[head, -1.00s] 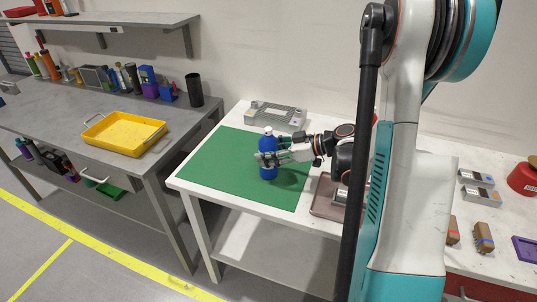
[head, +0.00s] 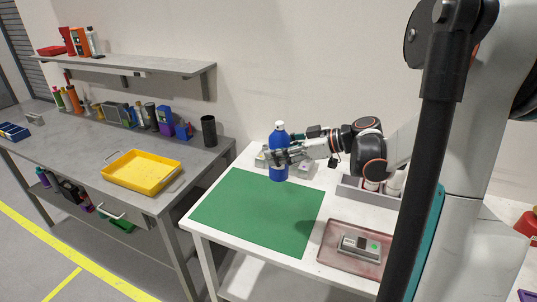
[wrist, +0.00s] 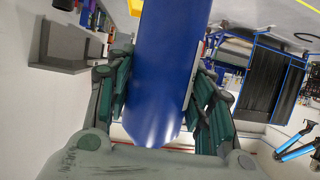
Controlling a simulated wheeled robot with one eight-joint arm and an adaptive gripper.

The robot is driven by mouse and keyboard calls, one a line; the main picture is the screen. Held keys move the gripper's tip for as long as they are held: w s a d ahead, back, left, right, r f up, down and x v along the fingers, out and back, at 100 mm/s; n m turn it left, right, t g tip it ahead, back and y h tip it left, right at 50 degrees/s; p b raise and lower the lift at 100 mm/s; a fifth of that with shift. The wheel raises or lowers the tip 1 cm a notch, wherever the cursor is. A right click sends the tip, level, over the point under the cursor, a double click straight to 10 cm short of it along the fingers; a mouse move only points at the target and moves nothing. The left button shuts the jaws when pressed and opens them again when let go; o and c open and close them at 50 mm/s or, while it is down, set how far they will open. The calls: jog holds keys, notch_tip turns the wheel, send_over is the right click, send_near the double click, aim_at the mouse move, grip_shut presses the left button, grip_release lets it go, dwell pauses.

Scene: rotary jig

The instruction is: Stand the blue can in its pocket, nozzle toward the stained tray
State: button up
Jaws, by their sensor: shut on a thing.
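The blue can (head: 279,160) is upright with a white top (head: 280,124); which way its nozzle points is too small to tell. My gripper (head: 279,156) is shut around the can's body from the right. In the wrist view the can (wrist: 160,65) fills the space between my two fingers. The can is at the back of the white table, in front of a grey fixture (head: 305,170) that it partly hides. Whether its base touches anything is unclear, and no pocket is clearly visible. The stained tray (head: 333,254), reddish-brown, lies at the front right with a grey device on it.
A green mat (head: 258,210) lies bare on the white table. A grey bin (head: 350,192) with pale cylinders stands right of the can, under my arm. A yellow tray (head: 142,172) and a black cylinder (head: 209,131) are on the grey bench at left.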

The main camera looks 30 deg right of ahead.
jog(key=w+a+f+m+t+h, duration=0.1)
jog(key=w+a+f+m+h, duration=0.1)
jog(key=a, duration=0.6)
jog(key=w+a+f+m+t+h, duration=0.1)
jog(key=w+a+f+m+h, duration=0.1)
jog(key=a, duration=0.6)
jog(key=shift+w+a+f+m+t+h, duration=0.3)
jog(key=shift+w+m+h, duration=0.2)
jog(key=shift+h, duration=0.1)
jog(key=shift+d, duration=0.1)
